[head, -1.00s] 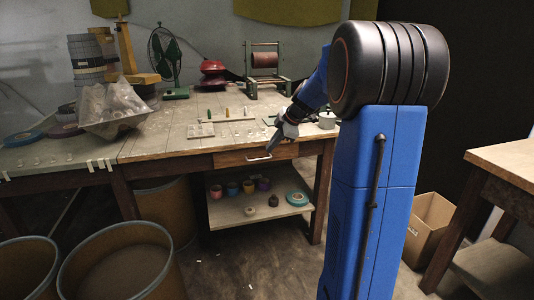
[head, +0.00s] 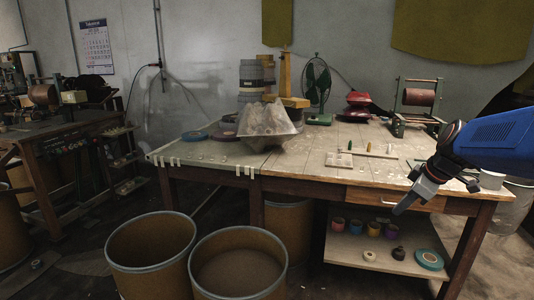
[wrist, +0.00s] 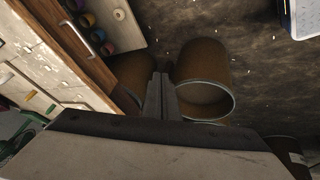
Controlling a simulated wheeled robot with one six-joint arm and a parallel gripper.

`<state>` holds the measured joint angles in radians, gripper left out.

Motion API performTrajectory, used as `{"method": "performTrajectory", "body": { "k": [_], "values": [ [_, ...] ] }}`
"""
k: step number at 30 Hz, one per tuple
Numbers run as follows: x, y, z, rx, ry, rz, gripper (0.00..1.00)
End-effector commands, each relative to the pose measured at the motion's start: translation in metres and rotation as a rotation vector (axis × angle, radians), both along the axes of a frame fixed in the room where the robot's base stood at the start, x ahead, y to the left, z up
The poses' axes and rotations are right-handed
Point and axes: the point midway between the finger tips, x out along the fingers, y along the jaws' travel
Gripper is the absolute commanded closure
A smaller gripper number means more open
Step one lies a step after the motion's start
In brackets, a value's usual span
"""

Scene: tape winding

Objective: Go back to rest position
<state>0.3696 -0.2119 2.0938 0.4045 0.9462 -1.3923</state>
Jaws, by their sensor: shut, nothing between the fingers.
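My gripper (head: 404,207) hangs at the end of my blue arm at the right of the head view, in front of the right part of the wooden workbench (head: 300,180). Its fingers point down and left, apart from the bench drawer (head: 385,197). In the wrist view my gripper (wrist: 161,78) has its fingers together with nothing between them. The drawer front also shows there at the upper left.
Brown drums (head: 150,250) (head: 238,265) stand on the floor before the bench. A lower shelf (head: 365,245) holds several tape rolls and a teal roll (head: 429,259). Another bench (head: 70,130) is at left.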

Motion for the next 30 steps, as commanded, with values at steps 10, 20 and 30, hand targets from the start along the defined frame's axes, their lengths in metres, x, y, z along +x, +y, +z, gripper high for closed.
{"method": "performTrajectory", "body": {
  "k": [10, 20, 30],
  "values": [
    [-0.110, 0.069, -0.014, 0.061, 0.083, -0.292, 1.00],
    [-0.207, 0.097, -0.048, 0.121, 0.107, -0.588, 1.00],
    [-0.258, 0.101, -0.076, 0.170, 0.098, -0.778, 1.00]
  ]
}}
